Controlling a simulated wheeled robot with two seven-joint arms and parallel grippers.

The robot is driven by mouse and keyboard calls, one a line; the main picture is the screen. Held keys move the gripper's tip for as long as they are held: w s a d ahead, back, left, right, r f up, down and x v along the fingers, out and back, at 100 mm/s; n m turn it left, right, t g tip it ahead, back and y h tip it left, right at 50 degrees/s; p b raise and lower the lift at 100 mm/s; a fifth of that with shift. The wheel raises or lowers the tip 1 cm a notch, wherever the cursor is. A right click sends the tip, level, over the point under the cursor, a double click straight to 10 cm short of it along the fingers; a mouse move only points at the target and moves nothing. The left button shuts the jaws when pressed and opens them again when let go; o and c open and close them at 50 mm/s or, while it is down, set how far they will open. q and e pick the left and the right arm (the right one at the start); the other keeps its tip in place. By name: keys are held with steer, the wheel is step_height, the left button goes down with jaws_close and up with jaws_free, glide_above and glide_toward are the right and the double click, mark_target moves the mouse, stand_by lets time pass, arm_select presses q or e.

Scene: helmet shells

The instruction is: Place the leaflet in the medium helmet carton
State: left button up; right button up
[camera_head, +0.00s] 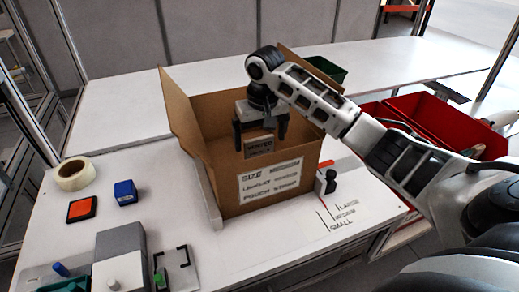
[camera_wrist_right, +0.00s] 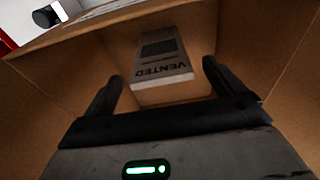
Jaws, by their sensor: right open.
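The open brown carton (camera_head: 222,170) stands on the white table with its flaps up; its front label (camera_head: 270,180) appears to read size medium. My right gripper (camera_head: 262,136) is over the carton's opening, pointing down, open with nothing between its fingers. The wrist view shows the open fingers (camera_wrist_right: 163,85) inside the carton's walls. A pale card marked "VENTED" (camera_wrist_right: 163,55), apparently the leaflet, is inside the carton just beyond the fingertips. It also shows below the gripper in the head view (camera_head: 258,148). I cannot tell whether it touches the fingers. My left gripper is not in view.
A tape roll (camera_head: 74,174), an orange-topped pad (camera_head: 82,208), a blue box (camera_head: 125,192) and a grey block (camera_head: 119,255) are left of the carton. Red bins (camera_head: 425,112) stand at the right.

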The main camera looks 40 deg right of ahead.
step_height(320, 180, up, 7)
steer(key=shift+s+f, duration=0.15)
steer(key=shift+s, duration=0.25)
steer(key=shift+s+a+f, duration=0.1)
